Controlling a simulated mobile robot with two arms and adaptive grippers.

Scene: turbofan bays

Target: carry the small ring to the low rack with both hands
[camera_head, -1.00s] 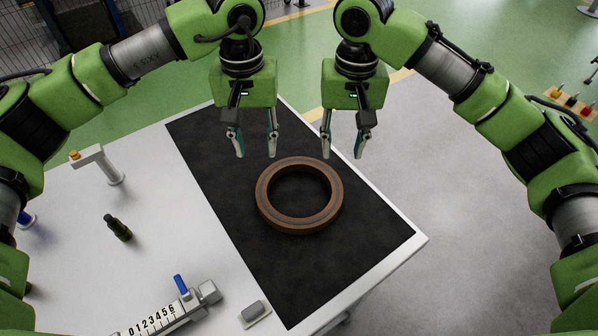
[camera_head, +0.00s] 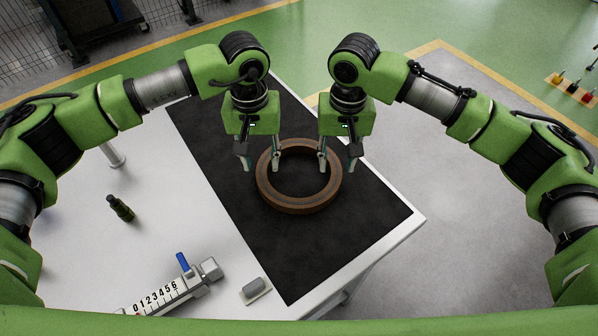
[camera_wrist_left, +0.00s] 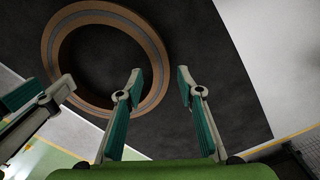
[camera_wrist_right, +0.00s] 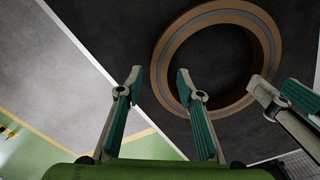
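The small ring (camera_head: 300,208), brown with a grey band, lies flat on the black mat (camera_head: 330,250) on the white table. My left gripper (camera_head: 261,169) is open at the ring's left side, and my right gripper (camera_head: 338,170) is open at its right side. In the head view each inner finger overlaps the ring's opening and each outer finger is outside it. The ring's near rim shows between the fingertips in the left wrist view (camera_wrist_left: 158,62) and the right wrist view (camera_wrist_right: 160,62). Contact cannot be told. I see no low rack.
On the white table (camera_head: 190,230) are a dark green bottle (camera_head: 120,208), a numbered device with a blue lever (camera_head: 165,292) and a small grey block (camera_head: 255,289). Grey floor (camera_head: 440,160) lies open to the right of the table.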

